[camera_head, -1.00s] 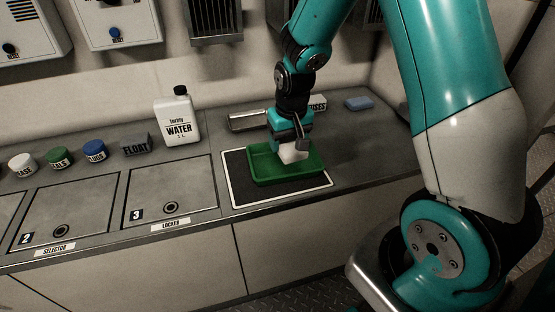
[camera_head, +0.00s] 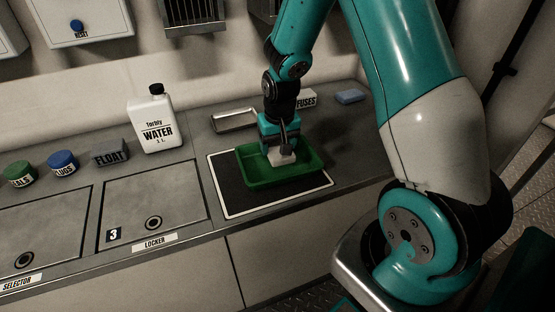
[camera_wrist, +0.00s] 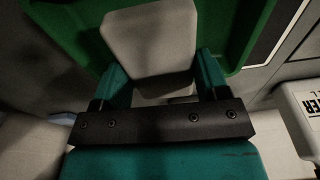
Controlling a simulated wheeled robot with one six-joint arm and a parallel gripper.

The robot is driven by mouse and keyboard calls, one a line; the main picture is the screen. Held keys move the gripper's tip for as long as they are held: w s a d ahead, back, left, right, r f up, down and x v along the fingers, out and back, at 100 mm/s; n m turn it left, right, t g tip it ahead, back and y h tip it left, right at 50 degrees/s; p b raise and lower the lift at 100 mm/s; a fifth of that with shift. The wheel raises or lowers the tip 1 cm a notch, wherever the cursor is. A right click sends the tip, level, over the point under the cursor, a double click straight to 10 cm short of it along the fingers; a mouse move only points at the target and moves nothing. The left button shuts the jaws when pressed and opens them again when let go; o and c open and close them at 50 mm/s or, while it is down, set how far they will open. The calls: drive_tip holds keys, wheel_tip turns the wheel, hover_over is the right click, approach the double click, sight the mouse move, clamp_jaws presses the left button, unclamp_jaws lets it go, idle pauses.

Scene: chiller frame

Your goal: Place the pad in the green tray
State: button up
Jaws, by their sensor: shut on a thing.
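The pad is a pale, whitish block (camera_head: 283,159) with rounded corners. My gripper (camera_head: 279,149) points down and is shut on it. It also shows between the two teal fingers in the wrist view (camera_wrist: 150,38). The green tray (camera_head: 268,184) is a shallow open tray on a black mat with a white border. The pad is within the tray's outline, toward its back half. I cannot tell whether its underside touches the tray floor. In the wrist view the green tray (camera_wrist: 58,45) lies behind the pad.
An empty metal tray (camera_head: 235,121) lies behind the green tray. A white water jug (camera_head: 156,122), a grey FLOAT block (camera_head: 110,153) and labelled round tins stand to the left. A FUSES box (camera_head: 307,98) and a blue sponge-like block (camera_head: 350,96) lie at the back right.

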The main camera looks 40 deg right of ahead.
drive_tip(key=shift+f+b, duration=0.35)
drive_tip(key=shift+f, duration=2)
drive_tip(key=shift+f, duration=0.2)
drive_tip(key=o, duration=0.8)
drive_tip(key=shift+o, duration=0.2)
drive_tip(key=shift+r, duration=0.1)
